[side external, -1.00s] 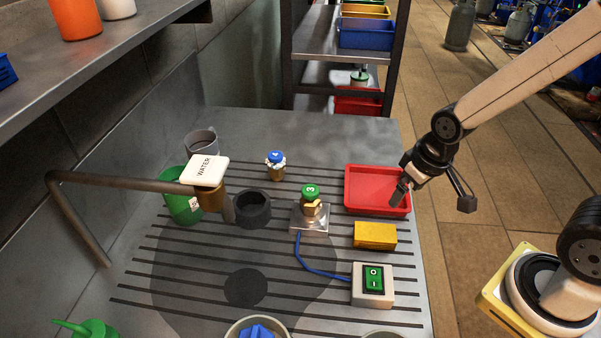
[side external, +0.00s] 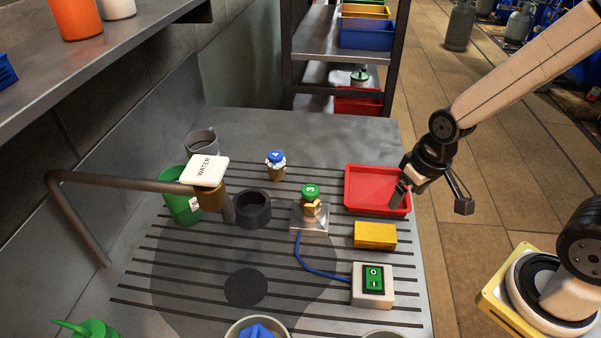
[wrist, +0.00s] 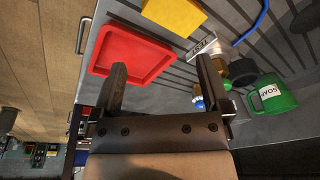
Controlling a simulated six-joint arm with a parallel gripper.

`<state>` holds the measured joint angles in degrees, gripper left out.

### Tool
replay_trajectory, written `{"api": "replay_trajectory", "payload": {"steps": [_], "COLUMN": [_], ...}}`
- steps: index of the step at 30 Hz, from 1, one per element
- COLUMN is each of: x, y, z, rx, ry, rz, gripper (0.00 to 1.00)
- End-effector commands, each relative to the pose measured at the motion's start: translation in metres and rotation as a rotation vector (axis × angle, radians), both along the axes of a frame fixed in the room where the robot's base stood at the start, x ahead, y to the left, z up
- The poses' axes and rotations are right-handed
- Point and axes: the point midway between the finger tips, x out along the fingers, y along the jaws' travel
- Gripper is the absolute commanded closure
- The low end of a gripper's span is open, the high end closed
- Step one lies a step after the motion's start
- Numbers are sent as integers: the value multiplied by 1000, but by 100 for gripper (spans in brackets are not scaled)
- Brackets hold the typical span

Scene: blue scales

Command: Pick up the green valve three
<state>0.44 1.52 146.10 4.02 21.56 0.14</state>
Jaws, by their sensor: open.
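The green valve three (side external: 310,191) has a round green cap marked 3 on a brass body. It stands upright on a square metal plate (side external: 312,225) in the middle of the grooved bench. In the wrist view the plate (wrist: 203,47) shows near my right-hand finger, which hides much of the valve; a bit of green (wrist: 228,84) shows beyond that finger. My gripper (side external: 431,197) is open and empty, at the right edge of the bench beside the red tray, well to the right of the valve. Its two fingers are spread wide in the wrist view (wrist: 162,68).
A blue valve (side external: 276,160) marked 4 stands behind left. A red tray (side external: 378,209), yellow block (side external: 375,235) and switch box (side external: 372,285) with blue cable lie to the right. A black ring (side external: 253,208), green mug (side external: 183,208) and water tap (side external: 205,170) stand left.

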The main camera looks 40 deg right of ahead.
Motion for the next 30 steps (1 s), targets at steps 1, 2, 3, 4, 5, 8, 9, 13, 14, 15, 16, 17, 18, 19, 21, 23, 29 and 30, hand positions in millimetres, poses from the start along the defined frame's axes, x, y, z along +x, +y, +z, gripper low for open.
{"api": "replay_trajectory", "payload": {"steps": [1, 2, 3, 4, 5, 8, 9, 13, 14, 15, 16, 17, 18, 19, 21, 23, 29, 30], "x": [-2, -3, -5, -6, -8, -12, -13, -15, -15, -15, -14, -13, -12, -11, -7, -2, 20, 25], "y": [1, 2, 4, 6, 7, 15, 18, 31, 34, 39, 42, 45, 49, 52, 59, 65, 80, 82], "z": [-4, -6, -9, -11, -13, -22, -24, -33, -35, -37, -38, -39, -41, -42, -44, -46, -51, -51], "rx": [19, 33, 54, 72, 91, 162, 194, 301, 326, 360, 386, 413, 448, 475, 539, 595, 792, 832], "ry": [25, 40, 63, 83, 101, 173, 203, 298, 321, 347, 368, 387, 413, 432, 473, 507, 602, 617], "rz": [-33, -58, -93, -122, -153, -268, -316, -474, -510, -558, -594, -630, -677, -713, -796, -868, -1100, -1145], "gripper": [3, 3, 3, 3, 3, 3, 3, 3, 3, 3, 3, 3, 3, 3, 3, 3, 3, 3]}}
